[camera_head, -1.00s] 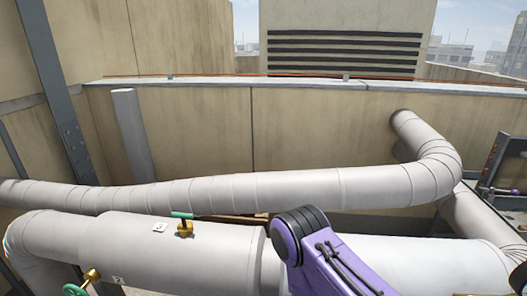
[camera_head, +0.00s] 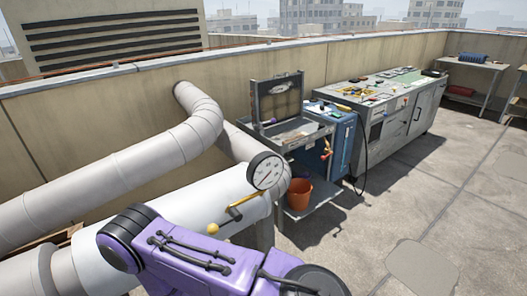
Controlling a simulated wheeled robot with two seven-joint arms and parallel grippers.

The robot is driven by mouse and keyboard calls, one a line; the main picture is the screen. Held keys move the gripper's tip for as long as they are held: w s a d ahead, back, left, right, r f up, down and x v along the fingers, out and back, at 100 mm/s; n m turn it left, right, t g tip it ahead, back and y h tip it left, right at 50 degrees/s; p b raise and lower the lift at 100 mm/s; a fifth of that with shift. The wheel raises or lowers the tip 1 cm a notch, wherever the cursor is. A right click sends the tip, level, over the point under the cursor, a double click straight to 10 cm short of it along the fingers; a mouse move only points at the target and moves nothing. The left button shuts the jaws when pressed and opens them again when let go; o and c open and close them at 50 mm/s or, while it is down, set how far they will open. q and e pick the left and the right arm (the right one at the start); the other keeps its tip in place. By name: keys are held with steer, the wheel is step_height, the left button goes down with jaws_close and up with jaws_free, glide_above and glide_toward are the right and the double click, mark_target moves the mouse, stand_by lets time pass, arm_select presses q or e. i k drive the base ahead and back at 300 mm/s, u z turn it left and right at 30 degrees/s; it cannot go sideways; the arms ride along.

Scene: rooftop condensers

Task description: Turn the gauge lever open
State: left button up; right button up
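A round white pressure gauge (camera_head: 265,171) with a black rim stands on the large pale pipe (camera_head: 205,190), right of the middle. Just below it is a yellow lever (camera_head: 247,201), slanting up to the right along the pipe. A brass-coloured ball (camera_head: 212,229) shows near its lower left end. I cannot tell from the lever's angle whether it is open or shut. A purple arm of mine crosses the bottom of the view in front of the pipe and hides part of it. Neither of my grippers is in view.
An orange bucket (camera_head: 299,194) sits on the low shelf of a metal sink stand (camera_head: 310,140) right of the gauge. A blue cabinet (camera_head: 344,135) and a long grey workbench (camera_head: 395,115) with tools follow along the wall. The concrete floor (camera_head: 440,200) at right is clear.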

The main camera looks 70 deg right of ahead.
mark_target(236, 216)
steer(key=z, duration=1.1)
steer(key=i, duration=0.15)
steer(key=z, duration=0.05)
